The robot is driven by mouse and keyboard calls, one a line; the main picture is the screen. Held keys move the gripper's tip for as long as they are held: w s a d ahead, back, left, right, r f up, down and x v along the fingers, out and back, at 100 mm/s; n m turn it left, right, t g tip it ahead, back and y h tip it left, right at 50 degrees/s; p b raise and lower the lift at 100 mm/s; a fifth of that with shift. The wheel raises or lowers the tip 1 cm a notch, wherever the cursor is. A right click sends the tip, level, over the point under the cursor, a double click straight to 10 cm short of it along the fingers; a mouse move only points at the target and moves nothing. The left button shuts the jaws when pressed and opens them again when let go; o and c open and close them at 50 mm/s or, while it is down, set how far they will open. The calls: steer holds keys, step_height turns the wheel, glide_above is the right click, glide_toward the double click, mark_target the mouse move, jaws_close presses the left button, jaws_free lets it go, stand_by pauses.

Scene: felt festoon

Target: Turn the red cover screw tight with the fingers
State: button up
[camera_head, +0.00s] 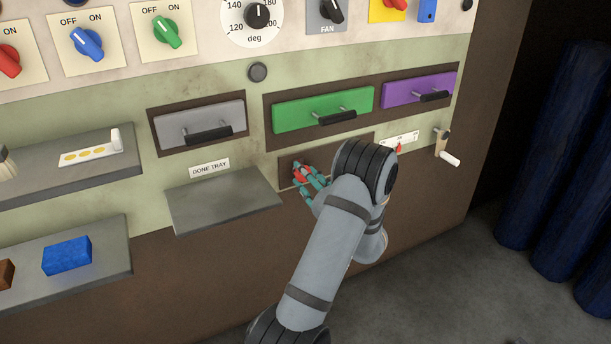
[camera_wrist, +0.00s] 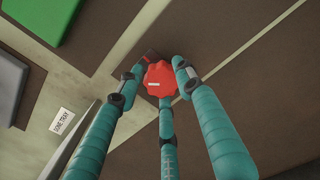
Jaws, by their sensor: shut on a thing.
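The red cover screw (camera_wrist: 161,79) is a lobed red knob with a small white mark. It sits on a dark brown panel below the green drawer. My gripper (camera_wrist: 158,85) has teal fingers, and they are closed around the knob from several sides in the wrist view. In the head view my gripper (camera_head: 307,180) is at the same panel, with a little red showing between the fingers. My wrist and arm hide the right part of that panel.
The green drawer (camera_head: 323,108) and purple drawer (camera_head: 419,89) with black handles are above. A grey done tray shelf (camera_head: 225,200) juts out to the left. A crank with a white handle (camera_head: 449,158) stands out at the right.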

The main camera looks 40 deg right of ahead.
steer(key=shift+d+r, duration=0.2)
steer(key=shift+r, duration=0.15)
steer(key=m+p, duration=0.4)
steer(key=p, duration=0.1)
steer(key=m+p, duration=0.2)
steer(key=m, duration=0.1)
steer(key=shift+d+r+p, duration=0.1)
steer(key=shift+d+p, duration=0.15)
steer(key=shift+p, duration=0.1)
steer(key=shift+s+m+p, duration=0.1)
steer(key=shift+m+p, duration=0.35)
steer(key=shift+m, duration=0.25)
steer(key=shift+f, duration=0.2)
steer(key=o, duration=0.9)
steer(key=shift+d, duration=0.1)
steer(key=shift+o, duration=1)
steer(key=shift+f, duration=0.1)
steer(key=shift+a, duration=0.2)
